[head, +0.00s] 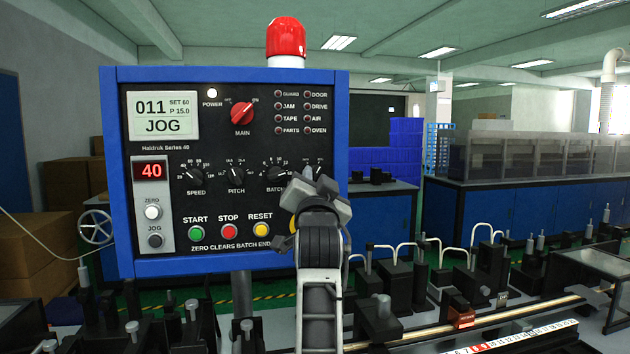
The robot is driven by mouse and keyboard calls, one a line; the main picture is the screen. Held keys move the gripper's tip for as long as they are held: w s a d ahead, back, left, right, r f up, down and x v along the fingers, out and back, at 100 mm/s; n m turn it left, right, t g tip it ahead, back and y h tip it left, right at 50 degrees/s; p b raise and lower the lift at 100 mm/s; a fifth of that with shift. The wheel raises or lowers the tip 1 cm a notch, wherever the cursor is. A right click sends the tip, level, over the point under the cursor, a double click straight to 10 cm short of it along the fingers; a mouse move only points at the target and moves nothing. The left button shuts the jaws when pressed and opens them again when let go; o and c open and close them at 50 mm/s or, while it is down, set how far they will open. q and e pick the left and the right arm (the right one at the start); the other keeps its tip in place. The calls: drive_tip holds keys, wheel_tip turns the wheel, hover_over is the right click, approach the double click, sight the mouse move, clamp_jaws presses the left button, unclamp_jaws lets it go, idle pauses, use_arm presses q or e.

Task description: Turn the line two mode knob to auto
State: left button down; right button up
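A blue-framed control panel (225,262) stands in front of me, with a screen (162,116) that reads "011", "SET 60", "P 15.0" and "JOG". Small black knobs labelled SPEED (195,175), PITCH (236,175) and BATCH (276,174) sit in a row. A fourth black knob (317,171) is at the right end. Its label and lower part are hidden behind my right gripper (309,180), so I cannot read its setting. The gripper is at or just in front of this knob; contact and finger opening cannot be made out. My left gripper is not in view.
The panel also has a red MAIN switch (242,113), green START (196,232), red STOP (229,231) and yellow RESET (261,230) buttons. A red beacon (286,38) is on top. Machine parts and a rail (480,322) fill the lower right.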

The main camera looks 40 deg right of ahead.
clamp_jaws()
drive_tip(key=shift+n, duration=0.4)
drive_tip(key=n+t+y, duration=0.1)
drive_tip(key=n, duration=0.1)
drive_tip(key=n+t+y, duration=0.1)
drive_tip(key=n, duration=0.2)
drive_tip(key=n+t+y, duration=0.1)
drive_tip(key=n, duration=0.1)
drive_tip(key=shift+s+d+n, duration=0.2)
drive_tip(key=shift+d+n, duration=0.05)
drive_tip(key=shift+n, duration=0.15)
drive_tip(key=n+y, duration=0.2)
drive_tip(key=n, duration=0.2)
drive_tip(key=n+t+y, duration=0.1)
drive_tip(key=n+y, duration=0.2)
drive_tip(key=n, duration=0.2)
drive_tip(key=shift+s+d+t, duration=0.1)
drive_tip(key=shift+d+t, duration=0.1)
drive_tip(key=shift+t, duration=0.1)
